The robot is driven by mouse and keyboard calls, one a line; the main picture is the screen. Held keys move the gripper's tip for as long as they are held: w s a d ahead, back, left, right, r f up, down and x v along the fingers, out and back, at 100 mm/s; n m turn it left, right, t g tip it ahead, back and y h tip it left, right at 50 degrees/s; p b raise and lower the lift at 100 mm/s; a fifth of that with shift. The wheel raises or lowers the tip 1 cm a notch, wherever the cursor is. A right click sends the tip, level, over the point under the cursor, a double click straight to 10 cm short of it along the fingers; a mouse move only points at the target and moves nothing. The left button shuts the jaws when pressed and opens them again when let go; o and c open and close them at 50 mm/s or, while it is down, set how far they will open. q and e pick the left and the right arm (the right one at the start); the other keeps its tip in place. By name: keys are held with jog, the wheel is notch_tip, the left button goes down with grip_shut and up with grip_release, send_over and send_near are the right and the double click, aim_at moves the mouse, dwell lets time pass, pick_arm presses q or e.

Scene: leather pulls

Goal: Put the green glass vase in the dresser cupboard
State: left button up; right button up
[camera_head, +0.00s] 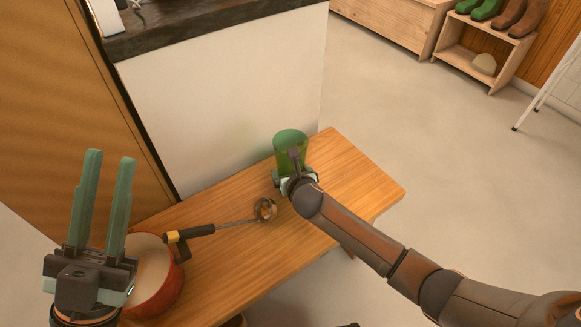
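The green glass vase (290,139) is near the back edge of the wooden bench, by the white wall. My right gripper (294,160) is at the vase's near side, with a dark finger in front of the glass. The gripper hides the vase's lower part, so I cannot tell whether it is closed on the vase or whether the vase touches the bench. My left gripper (110,158) is open and empty at the left, fingers pointing up, in front of a red pot. I cannot identify the dresser cupboard for certain.
The wooden bench (235,262) carries the red pot (168,290) and a ladle (238,223) with a dark handle. A wooden chest (395,22) and an open shelf (470,62) with boots stand at the back right. A white-legged stand (545,88) is far right. The floor between is clear.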

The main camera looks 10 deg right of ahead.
jog(key=c, duration=0.9)
jog(key=shift+c, duration=0.3)
jog(key=shift+r, duration=0.15)
